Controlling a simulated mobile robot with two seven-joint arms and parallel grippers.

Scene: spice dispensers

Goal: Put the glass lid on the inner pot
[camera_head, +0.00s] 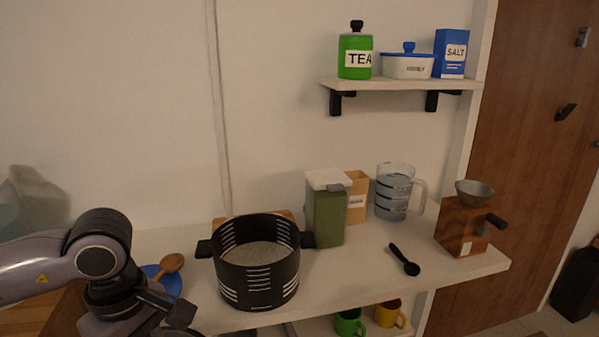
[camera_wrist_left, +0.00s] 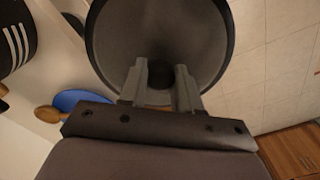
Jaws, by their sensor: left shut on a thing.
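The inner pot (camera_head: 258,285) is black with white slots and two side handles. It stands upright and uncovered on the counter, with pale grainy contents inside. Its side also shows at the upper left of the left wrist view (camera_wrist_left: 14,42). My left gripper (camera_wrist_left: 161,80) is shut on the knob of the glass lid (camera_wrist_left: 150,30), a round, greyish see-through disc with a dark rim. The lid is apart from the pot. In the head view my left gripper is low at the left of the pot, its fingertips and the lid mostly hidden or cut off. My right gripper is not in view.
A blue plate (camera_head: 169,284) with a wooden spoon (camera_head: 170,264) lies left of the pot. A green-sided dispenser (camera_head: 328,215), measuring jug (camera_head: 393,192), black scoop (camera_head: 405,260) and wooden grinder (camera_head: 462,225) stand to the right. Mugs (camera_head: 388,313) sit below the counter.

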